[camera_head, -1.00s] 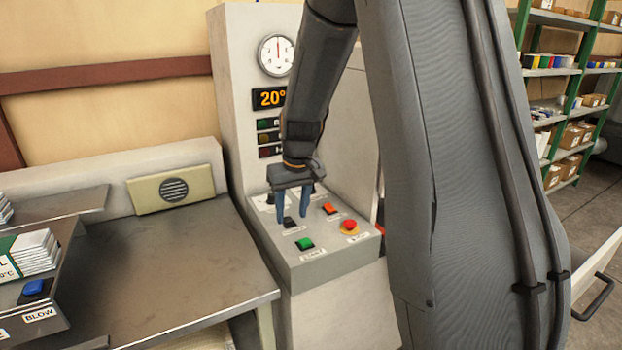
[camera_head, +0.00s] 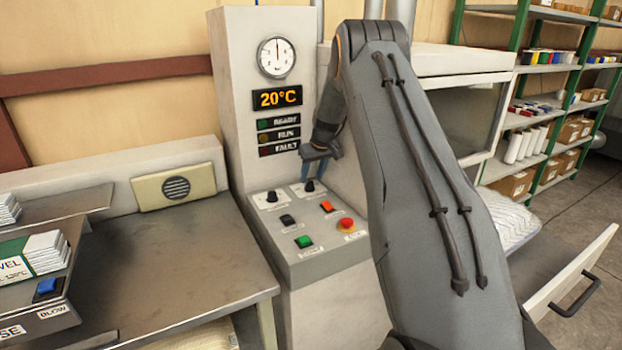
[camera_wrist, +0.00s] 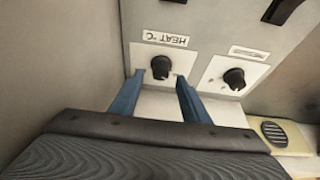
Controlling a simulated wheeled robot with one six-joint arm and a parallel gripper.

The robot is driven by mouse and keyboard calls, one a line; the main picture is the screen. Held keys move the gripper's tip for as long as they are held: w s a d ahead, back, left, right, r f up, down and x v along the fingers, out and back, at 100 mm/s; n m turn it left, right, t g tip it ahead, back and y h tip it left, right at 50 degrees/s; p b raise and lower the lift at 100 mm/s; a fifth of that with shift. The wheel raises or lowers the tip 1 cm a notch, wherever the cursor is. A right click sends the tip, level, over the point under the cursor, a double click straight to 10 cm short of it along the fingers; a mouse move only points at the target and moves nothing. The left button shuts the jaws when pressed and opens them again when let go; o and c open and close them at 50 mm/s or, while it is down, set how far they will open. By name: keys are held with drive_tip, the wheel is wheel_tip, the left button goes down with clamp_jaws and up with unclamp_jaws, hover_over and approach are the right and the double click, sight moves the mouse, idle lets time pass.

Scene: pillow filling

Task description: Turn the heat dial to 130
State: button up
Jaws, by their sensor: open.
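The heat dial (camera_wrist: 161,67) is a black knob on a white plate, under an upside-down "HEAT °C" label in the wrist view. In the head view it is the right-hand knob (camera_head: 309,187) at the back of the sloped control panel (camera_head: 336,254). My gripper (camera_head: 313,177) is open just above it, pointing down. In the wrist view, my blue fingers (camera_wrist: 161,77) lie one on each side of the dial; contact cannot be told. The dial's setting is too small to read. The display (camera_head: 278,98) reads 20°C.
A second black knob (camera_wrist: 234,78) sits close beside the dial. The panel also has a black switch (camera_head: 288,220), an orange switch (camera_head: 327,206), a green button (camera_head: 304,242) and a red stop button (camera_head: 346,224). The metal table (camera_head: 170,265) at left is largely clear.

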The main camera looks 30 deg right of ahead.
sight(310, 182)
drive_tip(key=shift+p+x, duration=0.3)
drive_tip(key=shift+x, duration=1.2)
drive_tip(key=c, duration=1)
